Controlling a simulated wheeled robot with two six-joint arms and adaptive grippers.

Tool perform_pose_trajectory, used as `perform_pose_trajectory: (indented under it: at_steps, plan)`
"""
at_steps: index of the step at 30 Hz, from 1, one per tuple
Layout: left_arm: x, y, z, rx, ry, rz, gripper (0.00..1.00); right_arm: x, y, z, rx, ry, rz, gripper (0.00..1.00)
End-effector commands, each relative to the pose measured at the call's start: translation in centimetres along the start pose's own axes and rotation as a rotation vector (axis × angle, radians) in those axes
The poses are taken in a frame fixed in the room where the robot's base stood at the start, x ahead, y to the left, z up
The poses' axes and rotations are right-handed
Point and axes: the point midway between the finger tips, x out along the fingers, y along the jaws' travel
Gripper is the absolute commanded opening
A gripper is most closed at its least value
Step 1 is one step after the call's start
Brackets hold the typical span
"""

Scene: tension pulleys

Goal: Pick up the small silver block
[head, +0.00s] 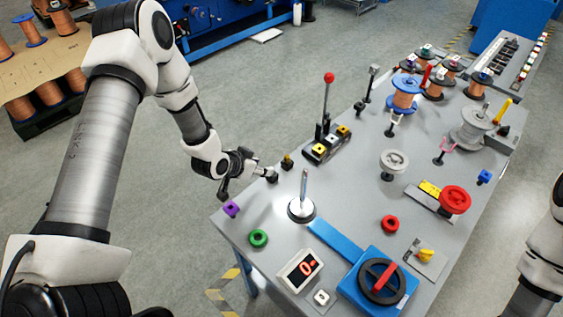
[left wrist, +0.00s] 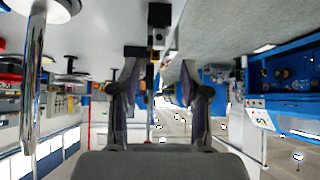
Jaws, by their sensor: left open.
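A small pale silver block (head: 321,298) with a dark centre lies at the table's near edge, beside the red digital display. My left gripper (head: 247,182) is open at the table's left edge, well away from that block. A small dark block with a yellowish top (head: 287,161) stands just beyond the gripper's right finger. In the left wrist view, my open fingers (left wrist: 158,78) have a dark block (left wrist: 159,15) beyond their tips; I cannot tell whether it is the same one. My right gripper is out of view.
An upright metal rod on a round base (head: 301,208) stands right of the gripper. A purple block (head: 231,209) and a green ring (head: 258,239) lie on the near left of the grey table (head: 345,210). A blue device with a black wheel (head: 378,283) stands near the silver block.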

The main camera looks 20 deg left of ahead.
Motion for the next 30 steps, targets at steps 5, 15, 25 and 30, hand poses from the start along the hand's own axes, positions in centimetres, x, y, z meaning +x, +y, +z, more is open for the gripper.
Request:
perform_pose_trajectory:
  at_steps: [5, 15, 25, 30]
  plan:
    - [2.3, 0.1, 0.0, 0.004, -0.002, 0.001, 0.46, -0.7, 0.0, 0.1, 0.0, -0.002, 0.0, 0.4]
    - [6.9, 0.1, 0.2, 0.001, -0.001, 0.001, 0.46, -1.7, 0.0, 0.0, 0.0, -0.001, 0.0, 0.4]
    - [6.8, 0.1, 0.2, 0.0, -0.001, 0.001, 0.0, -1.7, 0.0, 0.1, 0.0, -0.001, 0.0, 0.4]
    - [6.8, 0.1, 0.2, 0.0, -0.001, 0.001, 0.0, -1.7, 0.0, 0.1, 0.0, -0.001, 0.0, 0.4]
